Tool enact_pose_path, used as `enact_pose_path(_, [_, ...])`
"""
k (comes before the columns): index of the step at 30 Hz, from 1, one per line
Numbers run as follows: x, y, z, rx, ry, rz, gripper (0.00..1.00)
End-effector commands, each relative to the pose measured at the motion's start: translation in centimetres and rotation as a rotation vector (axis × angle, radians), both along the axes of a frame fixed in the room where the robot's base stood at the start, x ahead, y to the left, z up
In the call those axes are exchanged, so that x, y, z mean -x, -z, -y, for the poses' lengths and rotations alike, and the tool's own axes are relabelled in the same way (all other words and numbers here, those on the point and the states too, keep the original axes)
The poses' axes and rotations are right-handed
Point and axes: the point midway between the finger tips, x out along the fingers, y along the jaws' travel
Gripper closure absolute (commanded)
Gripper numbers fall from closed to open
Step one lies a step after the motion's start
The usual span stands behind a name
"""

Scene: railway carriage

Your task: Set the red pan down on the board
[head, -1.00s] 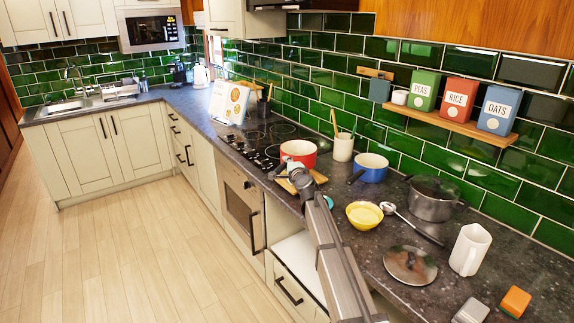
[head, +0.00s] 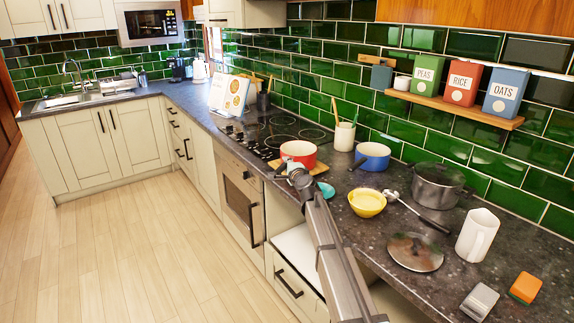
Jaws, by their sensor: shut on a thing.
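The red pan (head: 299,153), white inside, is at the near edge of the hob. Its dark handle points toward my gripper (head: 283,168), which is shut on it. My arm hides most of the fingers. The wooden board (head: 319,166) shows only as a strip under and to the right of the pan. The pan looks level and is over or on the board; I cannot tell whether its base touches.
A blue pan (head: 371,157), yellow bowl (head: 367,203), ladle (head: 420,214), grey pot (head: 437,188), glass lid (head: 414,252) and white jug (head: 477,235) stand to the right. A utensil holder (head: 344,136) stands close behind the red pan.

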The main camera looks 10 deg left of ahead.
Motion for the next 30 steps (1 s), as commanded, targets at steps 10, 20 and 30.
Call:
enact_pose_path(10, [-0.02,-0.06,0.03,0.000,0.001,0.002,1.00])
enact_pose_path(20, [-0.02,0.36,0.03,0.000,0.001,0.002,1.00])
enact_pose_path(30, [-0.01,0.41,0.02,0.001,0.001,0.001,0.54])
